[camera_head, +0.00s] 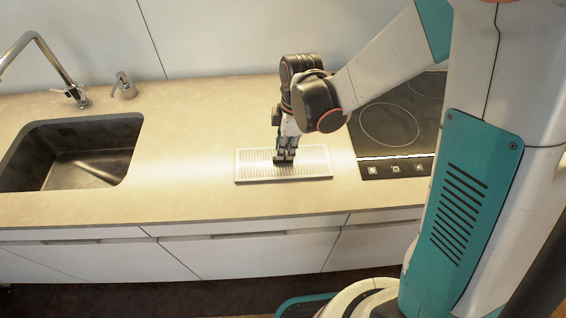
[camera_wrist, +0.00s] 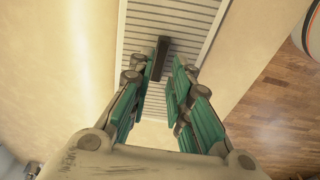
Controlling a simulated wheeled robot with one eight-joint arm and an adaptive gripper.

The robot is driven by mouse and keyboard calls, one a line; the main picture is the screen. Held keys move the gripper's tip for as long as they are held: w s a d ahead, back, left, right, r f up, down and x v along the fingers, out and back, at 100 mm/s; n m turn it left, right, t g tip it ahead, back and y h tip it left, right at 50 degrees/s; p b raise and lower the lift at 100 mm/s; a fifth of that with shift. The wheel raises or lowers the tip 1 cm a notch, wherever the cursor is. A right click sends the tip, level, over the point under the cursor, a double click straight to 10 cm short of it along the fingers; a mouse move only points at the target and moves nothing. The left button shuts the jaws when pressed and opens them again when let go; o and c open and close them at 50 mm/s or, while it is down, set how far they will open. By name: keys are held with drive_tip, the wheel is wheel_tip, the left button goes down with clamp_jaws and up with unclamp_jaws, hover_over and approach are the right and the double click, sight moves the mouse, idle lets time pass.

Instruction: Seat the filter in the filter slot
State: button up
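The filter appears to be the white slatted rectangular panel (camera_head: 312,162) lying flat on the counter between the sink and the cooktop. It also shows in the wrist view (camera_wrist: 190,22), with a dark upright tab (camera_wrist: 158,58) near its middle. My gripper (camera_head: 285,158) points down over the middle of the panel. In the wrist view my gripper (camera_wrist: 161,80) has its teal fingers apart, one on each side of the tab. The left finger is very close to the tab; a small gap shows on the right. I cannot make out a filter slot in either view.
A dark sink (camera_head: 88,160) with a tall faucet (camera_head: 62,75) is at the left. A black cooktop (camera_head: 392,125) lies just right of the panel. The counter between sink and panel is clear.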

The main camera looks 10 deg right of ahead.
sight(283, 161)
drive_tip(key=f, duration=0.2)
drive_tip(key=f+b, duration=0.1)
drive_tip(key=shift+a+f, duration=0.25)
drive_tip(key=shift+f, duration=0.05)
clamp_jaws()
drive_tip(key=shift+r, duration=0.1)
